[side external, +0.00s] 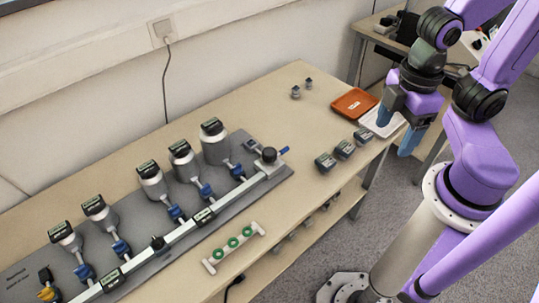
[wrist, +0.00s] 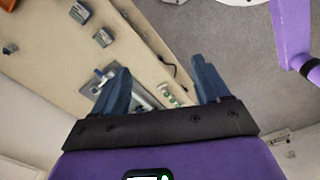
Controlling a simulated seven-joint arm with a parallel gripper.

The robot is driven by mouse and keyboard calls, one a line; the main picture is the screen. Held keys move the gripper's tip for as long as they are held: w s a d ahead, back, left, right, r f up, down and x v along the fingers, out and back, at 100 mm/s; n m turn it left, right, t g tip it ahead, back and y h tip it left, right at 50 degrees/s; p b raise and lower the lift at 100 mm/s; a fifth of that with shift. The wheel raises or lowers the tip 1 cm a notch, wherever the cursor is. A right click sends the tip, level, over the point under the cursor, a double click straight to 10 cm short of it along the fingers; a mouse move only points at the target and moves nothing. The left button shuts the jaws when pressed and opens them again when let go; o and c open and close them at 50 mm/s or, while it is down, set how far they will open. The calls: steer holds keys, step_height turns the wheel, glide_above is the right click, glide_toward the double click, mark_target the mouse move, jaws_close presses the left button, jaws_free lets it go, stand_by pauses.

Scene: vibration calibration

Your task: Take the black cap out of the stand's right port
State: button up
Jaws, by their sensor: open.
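My gripper (side external: 397,129) is open and empty, above the table's right end, its two blue fingers apart. A round black piece (side external: 269,155) sits at the right end of the silver rail on the grey base. I cannot tell whether it is the cap. My gripper is well right of both.
The grey base (side external: 130,292) carries several silver cylinders with black tops and blue valves. Several dark grey blocks (side external: 344,149) sit near the table's right edge. A red-brown tray (side external: 354,103) and a white tray (side external: 372,124) lie near my gripper. The table's middle is clear.

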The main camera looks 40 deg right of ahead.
steer(key=w+f+n+t+h, duration=0.2)
steer(key=w+f+n+h, duration=0.1)
steer(key=w+f+h, duration=0.2)
steer(key=n+t+y, duration=0.2)
steer(key=n+t, duration=0.9)
steer(key=n, duration=0.7)
glide_toward(271, 154)
steer(key=x, duration=0.7)
steer(key=shift+s+d+f, duration=0.2)
steer(key=shift+d+f, duration=0.05)
steer(key=shift+f, duration=0.05)
steer(key=shift+a+r+x, duration=0.1)
steer(key=shift+r+x, duration=0.05)
steer(key=shift+x, duration=1.25)
steer(key=shift+a+r+x, duration=0.1)
steer(key=shift+r+x, duration=0.1)
steer(key=shift+x, duration=1.2)
steer(key=shift+w, duration=0.2)
